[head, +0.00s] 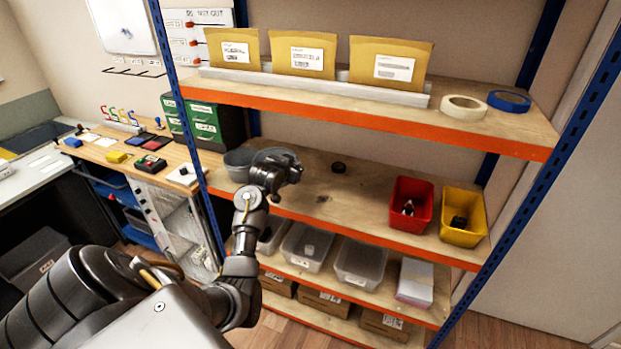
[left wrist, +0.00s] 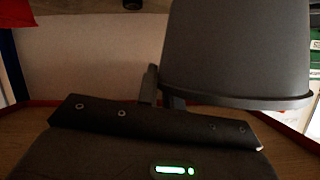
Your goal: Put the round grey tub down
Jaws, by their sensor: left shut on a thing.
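The round grey tub (head: 272,153) is at the left end of the middle shelf (head: 345,207) in the head view, partly hidden behind my left gripper (head: 284,168). My left gripper is shut on it. The tub fills the upper right of the left wrist view (left wrist: 235,50), with its wide rim toward the bottom of that picture. Its other end is cut off, so I cannot tell whether it touches the board. My right gripper is not in view.
A small dark round thing (head: 338,167) lies farther right on the board. A red bin (head: 411,204) and a yellow bin (head: 463,215) stand at the right end. The board between is mostly clear.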

